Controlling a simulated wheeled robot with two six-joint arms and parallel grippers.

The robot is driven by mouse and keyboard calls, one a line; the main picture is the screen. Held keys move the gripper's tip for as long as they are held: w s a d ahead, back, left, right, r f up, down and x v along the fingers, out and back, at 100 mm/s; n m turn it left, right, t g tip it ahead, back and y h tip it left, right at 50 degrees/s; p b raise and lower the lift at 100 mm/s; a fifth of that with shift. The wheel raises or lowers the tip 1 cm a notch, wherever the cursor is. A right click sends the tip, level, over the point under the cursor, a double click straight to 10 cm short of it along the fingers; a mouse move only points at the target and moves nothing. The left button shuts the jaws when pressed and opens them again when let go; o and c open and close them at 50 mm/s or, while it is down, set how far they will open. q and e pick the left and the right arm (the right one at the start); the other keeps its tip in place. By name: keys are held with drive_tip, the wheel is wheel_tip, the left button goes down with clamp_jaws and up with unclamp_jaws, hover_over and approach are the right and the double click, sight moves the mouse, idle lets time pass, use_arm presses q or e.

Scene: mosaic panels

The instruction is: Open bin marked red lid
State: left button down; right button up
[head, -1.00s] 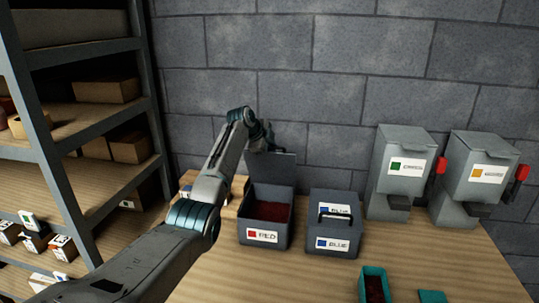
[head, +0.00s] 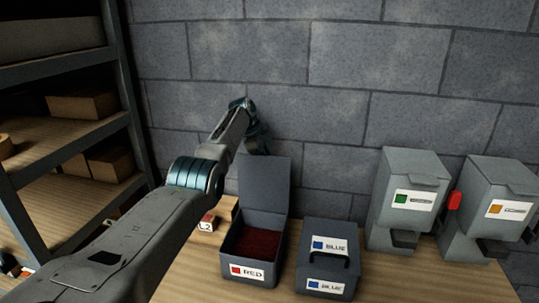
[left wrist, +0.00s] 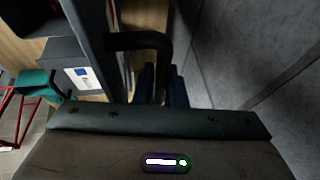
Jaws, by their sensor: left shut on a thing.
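The red bin (head: 255,268) is a dark grey box with a red-square label reading RED, standing on the wooden table. Its lid (head: 266,186) stands raised, nearly upright, at the back, and dark red contents show inside. My left gripper (head: 257,142) is at the lid's upper left edge, its fingertips mostly hidden behind the lid. In the left wrist view, the lid's dark handle (left wrist: 140,40) runs to my left gripper (left wrist: 160,85), whose dark fingers are closed on it. My right gripper is not in view.
The blue bin (head: 328,275) stands shut just right of the red bin. Two grey dispensers (head: 405,190) (head: 487,196) stand further right. A shelf rack (head: 70,120) is on the left. The block wall (head: 320,130) rises close behind the lid.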

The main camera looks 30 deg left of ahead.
use_arm(q)
drive_tip(key=shift+s+f, duration=0.1)
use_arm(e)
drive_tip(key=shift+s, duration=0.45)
use_arm(q)
drive_tip(key=c, duration=1.7)
unclamp_jaws()
drive_tip(key=shift+o, duration=1)
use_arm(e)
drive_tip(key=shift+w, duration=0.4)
use_arm(q)
drive_tip(key=shift+a+r+b, duration=0.2)
drive_tip(key=shift+r+b, duration=0.15)
drive_tip(key=shift+r, duration=0.1)
drive_tip(key=b+v, duration=0.3)
drive_tip(key=v, duration=0.6)
drive_tip(key=shift+r+b, duration=0.35)
drive_tip(key=shift+b, duration=0.05)
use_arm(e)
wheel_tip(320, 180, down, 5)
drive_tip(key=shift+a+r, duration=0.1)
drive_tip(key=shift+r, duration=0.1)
use_arm(q)
drive_tip(key=shift+s+a+f, duration=0.1)
drive_tip(key=shift+s, duration=0.1)
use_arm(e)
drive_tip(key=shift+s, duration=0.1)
